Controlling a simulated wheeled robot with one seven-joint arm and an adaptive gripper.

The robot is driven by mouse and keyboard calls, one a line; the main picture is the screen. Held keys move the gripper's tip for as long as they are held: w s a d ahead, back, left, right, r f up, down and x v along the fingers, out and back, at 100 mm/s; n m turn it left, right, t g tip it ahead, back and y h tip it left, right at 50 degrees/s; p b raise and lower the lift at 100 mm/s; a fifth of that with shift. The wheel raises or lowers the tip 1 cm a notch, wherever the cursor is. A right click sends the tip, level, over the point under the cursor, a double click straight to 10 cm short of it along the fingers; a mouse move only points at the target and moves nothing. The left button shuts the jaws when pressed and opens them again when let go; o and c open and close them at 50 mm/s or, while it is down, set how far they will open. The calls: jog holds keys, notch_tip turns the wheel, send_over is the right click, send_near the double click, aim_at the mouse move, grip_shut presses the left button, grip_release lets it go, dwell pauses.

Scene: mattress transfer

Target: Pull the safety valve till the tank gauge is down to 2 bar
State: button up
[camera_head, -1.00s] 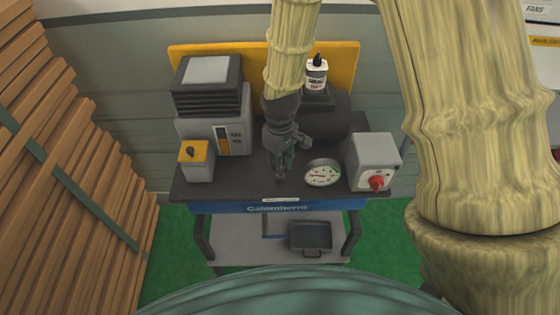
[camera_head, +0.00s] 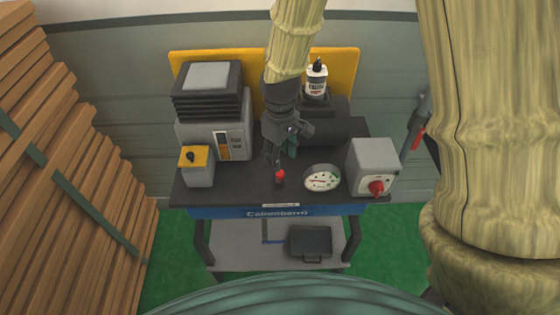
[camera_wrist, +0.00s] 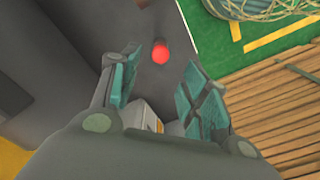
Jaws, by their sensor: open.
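A small red knob (camera_head: 280,176), apparently the safety valve, stands on the dark bench top left of the gauge. It also shows as a red ball in the wrist view (camera_wrist: 160,53), just beyond my fingertips. My gripper (camera_head: 279,155) is open and empty. It hangs just behind and above the knob, apart from it. In the wrist view its teal finger pads (camera_wrist: 160,75) are spread with nothing between them. The round white gauge (camera_head: 322,178) faces up; its thin needle points roughly left, but the figures are too small to read.
A grey box with a red rotary switch (camera_head: 373,168) stands right of the gauge. A grey-yellow box (camera_head: 197,165) and a larger machine (camera_head: 213,110) stand left. A white bottle (camera_head: 316,80) is behind. Stacked planks (camera_head: 75,160) fill the left side.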

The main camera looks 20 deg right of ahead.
notch_tip(320, 180, up, 6)
dwell(0.4)
jog(key=shift+r, duration=0.1)
dwell(0.4)
